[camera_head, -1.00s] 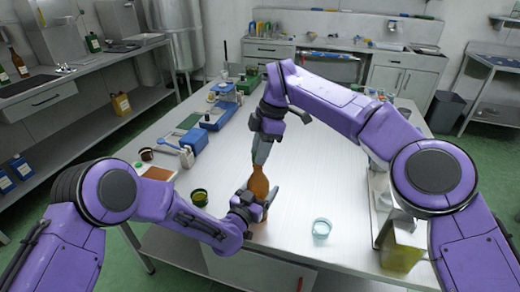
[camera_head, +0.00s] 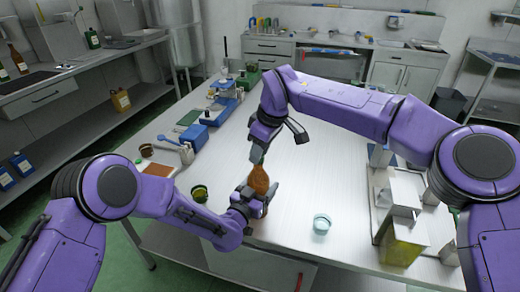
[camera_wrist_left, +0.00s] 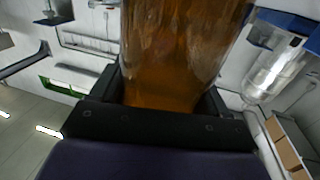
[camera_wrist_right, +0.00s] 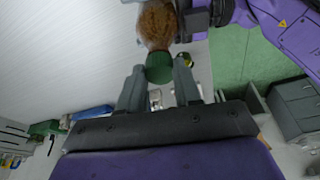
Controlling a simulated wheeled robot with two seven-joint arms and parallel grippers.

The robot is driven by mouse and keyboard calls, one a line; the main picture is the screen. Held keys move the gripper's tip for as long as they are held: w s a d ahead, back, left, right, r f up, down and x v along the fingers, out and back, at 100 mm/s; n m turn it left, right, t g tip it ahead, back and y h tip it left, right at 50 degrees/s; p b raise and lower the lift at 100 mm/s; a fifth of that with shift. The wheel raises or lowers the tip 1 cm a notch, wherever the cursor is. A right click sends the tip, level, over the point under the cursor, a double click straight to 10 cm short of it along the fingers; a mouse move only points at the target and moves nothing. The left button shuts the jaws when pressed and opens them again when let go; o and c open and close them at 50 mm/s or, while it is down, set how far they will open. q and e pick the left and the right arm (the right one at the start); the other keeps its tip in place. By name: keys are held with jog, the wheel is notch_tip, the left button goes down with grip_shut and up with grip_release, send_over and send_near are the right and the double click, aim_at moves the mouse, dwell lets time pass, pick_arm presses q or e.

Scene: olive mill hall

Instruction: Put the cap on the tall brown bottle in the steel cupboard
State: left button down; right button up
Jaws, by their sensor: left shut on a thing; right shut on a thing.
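The brown bottle (camera_head: 260,179) is upright over the near part of the steel table. My left gripper (camera_head: 250,200) is shut around its lower body, and the amber glass (camera_wrist_left: 175,55) fills the middle of the left wrist view. My right gripper (camera_head: 257,156) is at the bottle's top. In the right wrist view, its fingers (camera_wrist_right: 158,85) are shut on a green cap (camera_wrist_right: 159,68), in line with the bottle (camera_wrist_right: 157,25). The cap appears to touch the bottle's neck end; how firmly it sits cannot be told. The right hand hides the top in the head view.
A glass cup (camera_head: 321,224) stands right of the bottle and a dark green jar (camera_head: 199,193) left of it. Blue equipment (camera_head: 195,137) lines the table's left edge. A machine with a yellowish container (camera_head: 402,243) stands at right. The table's middle is clear.

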jog(key=m+t, duration=0.1)
jog(key=m, duration=0.3)
jog(key=shift+m+h, duration=0.3)
jog(key=shift+h, duration=0.1)
jog(key=o, duration=1)
jog(key=shift+s, duration=0.1)
jog(key=shift+r, duration=2.25)
jog(key=o, duration=0.6)
jog(key=shift+c, duration=0.2)
jog(key=v, duration=1.2)
